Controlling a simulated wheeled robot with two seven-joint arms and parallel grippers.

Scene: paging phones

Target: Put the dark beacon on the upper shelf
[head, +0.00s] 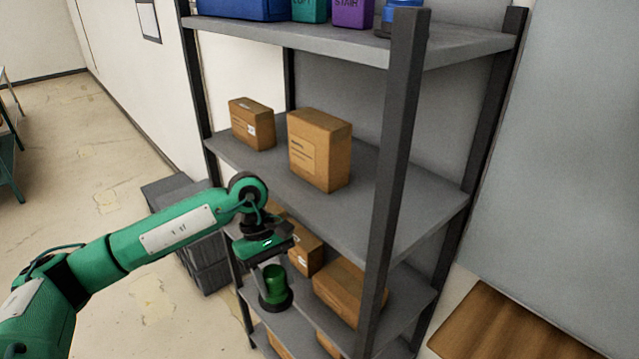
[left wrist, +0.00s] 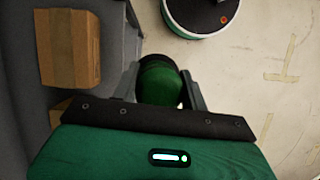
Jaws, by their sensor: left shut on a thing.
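The beacon (head: 274,283), a dark green dome on a black round base, is held upright in my left gripper (head: 270,268). In the left wrist view the beacon (left wrist: 159,82) sits between the two fingers of the left gripper (left wrist: 162,88), which are shut on it. It is at the front left of the rack, near the lower shelf's edge. I cannot tell whether its base touches anything. The top shelf in view (head: 455,45) carries several coloured items. The shelf below it (head: 390,205) carries two cardboard boxes. My right gripper is not in view.
A large box (head: 318,150) and a smaller box (head: 252,123) stand on the middle shelf, with bare room to their right and in front. More boxes (head: 350,290) fill the lower shelf. A dark rack post (head: 395,170) rises at the front. Grey crates (head: 205,262) stand left of the rack.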

